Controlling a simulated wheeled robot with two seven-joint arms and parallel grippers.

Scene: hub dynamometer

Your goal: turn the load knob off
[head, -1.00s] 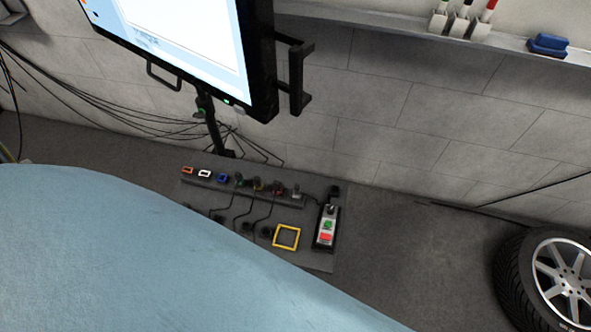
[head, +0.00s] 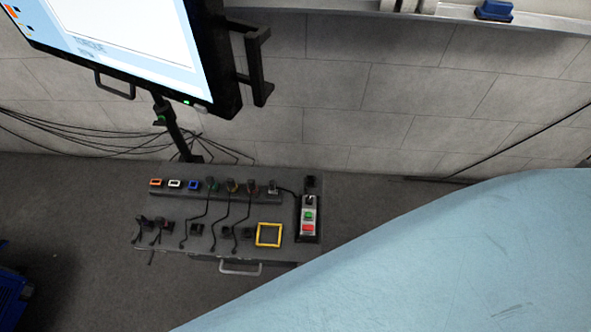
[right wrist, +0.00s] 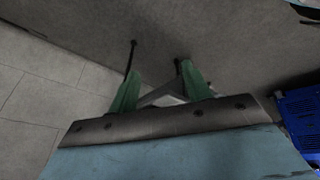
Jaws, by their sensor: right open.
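A dark control panel (head: 180,254) stands low by the wall in the head view, with coloured sockets, short black cables and a yellow square frame (head: 269,235) on it. At its right end is a switch box (head: 309,229) with a green button (head: 308,216) and a red button (head: 308,228). I cannot make out which part is the load knob, or its setting. My right gripper (right wrist: 160,80) shows in the right wrist view, its green fingers apart and nothing clearly between them. Neither gripper shows in the head view.
A monitor (head: 130,40) on a black stand (head: 174,130) rises behind the panel. Loose cables (head: 75,135) run along the wall at left. A blue crate (head: 12,285) is at the lower left. A large pale blue surface covers the lower right. Floor left of the panel is clear.

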